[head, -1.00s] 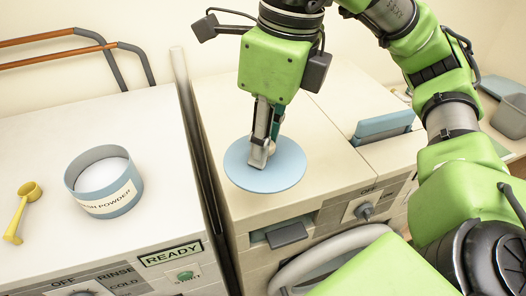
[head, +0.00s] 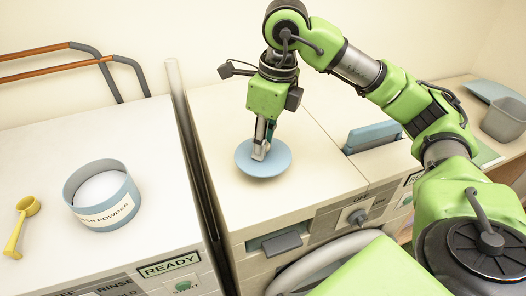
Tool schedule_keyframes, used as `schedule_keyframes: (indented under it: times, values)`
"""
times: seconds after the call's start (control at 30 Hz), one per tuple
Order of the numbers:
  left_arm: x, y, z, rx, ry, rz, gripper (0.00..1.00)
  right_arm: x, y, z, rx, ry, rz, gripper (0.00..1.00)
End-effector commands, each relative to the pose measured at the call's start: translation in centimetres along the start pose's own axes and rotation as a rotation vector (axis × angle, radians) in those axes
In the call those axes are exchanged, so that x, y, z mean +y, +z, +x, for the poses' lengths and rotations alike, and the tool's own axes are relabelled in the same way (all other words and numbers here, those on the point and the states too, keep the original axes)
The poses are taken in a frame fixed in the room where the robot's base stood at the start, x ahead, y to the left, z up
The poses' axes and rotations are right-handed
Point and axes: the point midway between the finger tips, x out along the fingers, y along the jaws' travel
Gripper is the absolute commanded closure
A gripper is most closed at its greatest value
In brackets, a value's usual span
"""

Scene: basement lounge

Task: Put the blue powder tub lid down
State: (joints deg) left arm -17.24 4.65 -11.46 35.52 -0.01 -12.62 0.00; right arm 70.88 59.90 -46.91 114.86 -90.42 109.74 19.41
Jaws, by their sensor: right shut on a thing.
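The blue powder tub lid (head: 276,165) is a round light-blue disc with a small knob. It is over the top of the right-hand machine (head: 222,120), near its left part. My right gripper (head: 261,150) points down and is shut on the lid's knob, which the fingers mostly hide. I cannot tell whether the lid touches the surface or is slightly above it. The open blue tub (head: 103,208) with white powder stands on the left machine's top (head: 60,150). My left gripper is not in view.
A yellow scoop (head: 19,228) lies left of the tub. A gap separates the two machines. A blue drawer (head: 373,136) sticks up at the right machine's right part. A grey bin (head: 504,119) stands at the far right. The right machine's front top area is clear.

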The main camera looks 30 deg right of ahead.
Motion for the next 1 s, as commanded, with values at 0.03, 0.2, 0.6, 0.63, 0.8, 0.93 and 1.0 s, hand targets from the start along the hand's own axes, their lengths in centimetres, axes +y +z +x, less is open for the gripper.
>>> schedule_keyframes:
  times: [0.03,0.2,0.6,0.63,0.8,0.93,1.0]
  values:
    - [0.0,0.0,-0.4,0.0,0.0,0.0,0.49,-0.4,0.0,0.5,0.004,0.001,0.003,1.0]
    - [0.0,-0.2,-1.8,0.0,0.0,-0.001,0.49,-0.4,-0.4,2.6,0.005,0.001,0.001,1.0]
    - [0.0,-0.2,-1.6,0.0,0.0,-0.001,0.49,-0.4,-0.4,3.8,0.001,0.0,0.0,1.0]
    - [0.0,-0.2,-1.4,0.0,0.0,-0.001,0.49,-0.4,-0.4,3.9,0.0,0.0,0.0,1.0]
    - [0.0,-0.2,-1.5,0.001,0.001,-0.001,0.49,-0.4,-0.4,3.9,0.001,0.0,0.0,0.65]
    - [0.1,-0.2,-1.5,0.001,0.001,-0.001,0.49,-0.4,-0.5,3.9,0.002,0.0,0.0,0.65]
    - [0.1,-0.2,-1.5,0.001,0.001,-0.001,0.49,-0.4,-0.5,3.8,0.002,0.0,0.001,0.65]
